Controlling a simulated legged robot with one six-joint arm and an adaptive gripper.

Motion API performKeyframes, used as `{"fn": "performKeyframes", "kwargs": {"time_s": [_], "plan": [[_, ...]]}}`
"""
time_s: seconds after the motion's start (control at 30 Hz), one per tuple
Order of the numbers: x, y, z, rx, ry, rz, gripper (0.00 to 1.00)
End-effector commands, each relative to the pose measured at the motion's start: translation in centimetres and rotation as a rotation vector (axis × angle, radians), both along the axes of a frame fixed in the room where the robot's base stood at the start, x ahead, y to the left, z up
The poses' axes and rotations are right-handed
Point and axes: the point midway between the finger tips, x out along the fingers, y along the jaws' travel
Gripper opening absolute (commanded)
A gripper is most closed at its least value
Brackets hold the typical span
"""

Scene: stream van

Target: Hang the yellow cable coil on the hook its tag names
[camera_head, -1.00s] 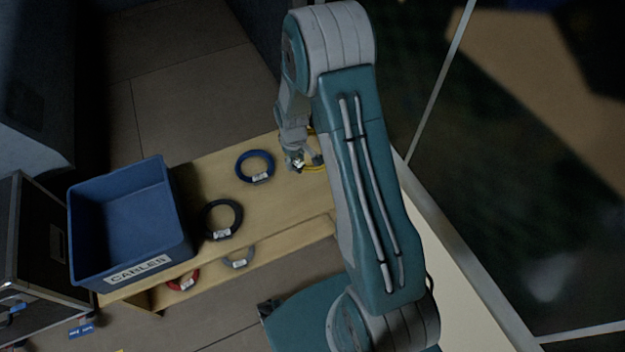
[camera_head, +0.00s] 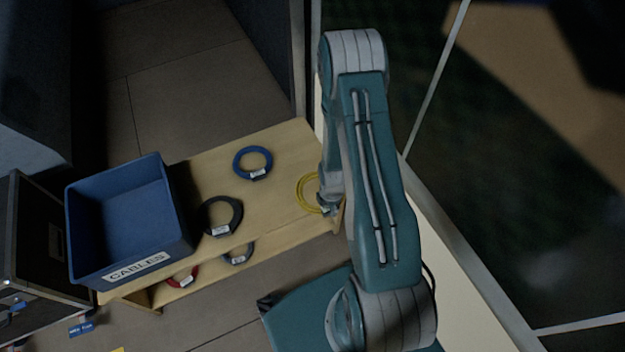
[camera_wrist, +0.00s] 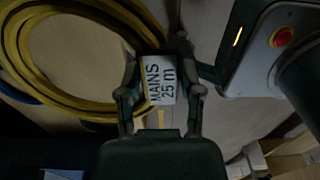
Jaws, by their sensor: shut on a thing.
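The yellow cable coil (camera_head: 301,186) is at the right end of the wooden bench in the head view, partly hidden by my arm. In the wrist view the coil (camera_wrist: 75,104) fills the upper left. Its white tag (camera_wrist: 160,80) reads "MAINS 25 m" and sits between my fingers. My gripper (camera_head: 327,208) is shut on the coil at the tag; in the wrist view my gripper (camera_wrist: 160,98) shows both fingers at the tag's sides. I cannot tell how far the coil is above the bench. No hook shows clearly.
The wooden bench (camera_head: 275,205) also bears a blue coil (camera_head: 253,162) and a black coil (camera_head: 220,216). A grey coil (camera_head: 238,253) and a red coil (camera_head: 182,277) lie lower in front. A blue bin (camera_head: 130,225) marked "CABLES" stands left, beside a black case (camera_head: 45,240).

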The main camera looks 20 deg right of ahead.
Motion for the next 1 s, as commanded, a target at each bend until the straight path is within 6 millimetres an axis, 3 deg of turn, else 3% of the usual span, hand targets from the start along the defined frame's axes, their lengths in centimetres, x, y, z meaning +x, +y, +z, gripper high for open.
{"fn": "performKeyframes", "kwargs": {"time_s": [0.47, 1.0], "plan": [[0.5, -0.3, -0.6, -0.001, -0.004, 0.029, 0.0], [9.5, -2.7, -5.6, -0.002, -0.002, 0.029, 0.0]]}}
